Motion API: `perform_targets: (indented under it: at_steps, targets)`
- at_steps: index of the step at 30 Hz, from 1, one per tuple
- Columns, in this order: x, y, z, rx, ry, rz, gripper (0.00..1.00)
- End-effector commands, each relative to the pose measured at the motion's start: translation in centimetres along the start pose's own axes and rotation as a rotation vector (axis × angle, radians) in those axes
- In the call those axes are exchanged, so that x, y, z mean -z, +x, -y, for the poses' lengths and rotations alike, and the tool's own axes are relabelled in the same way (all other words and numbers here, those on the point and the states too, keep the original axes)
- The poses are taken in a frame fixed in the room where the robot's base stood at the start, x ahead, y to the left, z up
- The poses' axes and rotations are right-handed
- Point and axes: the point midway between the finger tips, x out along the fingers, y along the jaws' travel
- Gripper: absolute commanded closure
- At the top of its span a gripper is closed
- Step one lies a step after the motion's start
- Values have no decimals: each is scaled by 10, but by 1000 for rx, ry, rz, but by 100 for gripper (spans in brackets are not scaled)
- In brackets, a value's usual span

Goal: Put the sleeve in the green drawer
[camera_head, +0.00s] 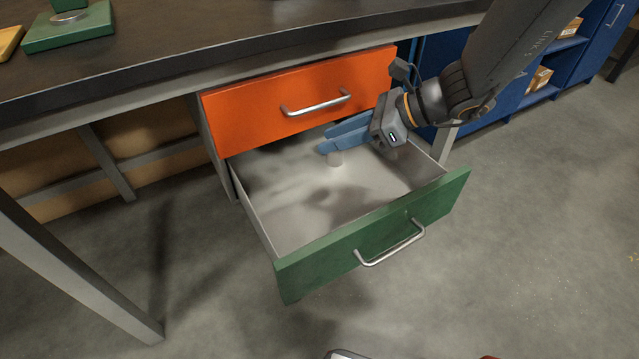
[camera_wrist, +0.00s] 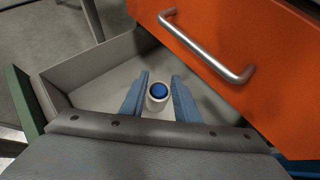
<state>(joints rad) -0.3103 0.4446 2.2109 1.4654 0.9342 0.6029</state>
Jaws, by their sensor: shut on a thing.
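The green drawer (camera_head: 372,235) is pulled open below the orange drawer, and its pale inside is bare apart from shadows. The sleeve (camera_head: 335,158) is a small whitish cylinder held upright between the blue fingers of my gripper (camera_head: 328,138). My gripper reaches in from the right, over the rear part of the open drawer. In the wrist view the sleeve (camera_wrist: 158,102) shows a pale rim with a blue round middle, between the two fingers (camera_wrist: 158,92). I cannot tell whether its bottom touches the drawer floor.
The orange drawer (camera_head: 300,98) is shut just above and behind, its metal handle (camera_head: 317,104) sticking out. The dark workbench top (camera_head: 200,45) lies above. A blue shelf unit (camera_head: 545,70) stands back right. The front of the green drawer's inside is free.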

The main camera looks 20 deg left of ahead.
Motion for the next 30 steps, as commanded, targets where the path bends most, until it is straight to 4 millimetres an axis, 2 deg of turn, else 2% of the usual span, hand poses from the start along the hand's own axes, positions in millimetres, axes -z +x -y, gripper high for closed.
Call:
perform_targets:
  at_steps: [4,12,19,25,30]
  targets:
    - [11,11,-2,-16,-10,0,98]
    - [48,36,-2,-16,-8,0,98]
    - [61,45,-2,-16,-9,0,98]
    - [83,60,-2,-16,-9,0,98]
    - [84,61,-2,-14,-11,1,98]
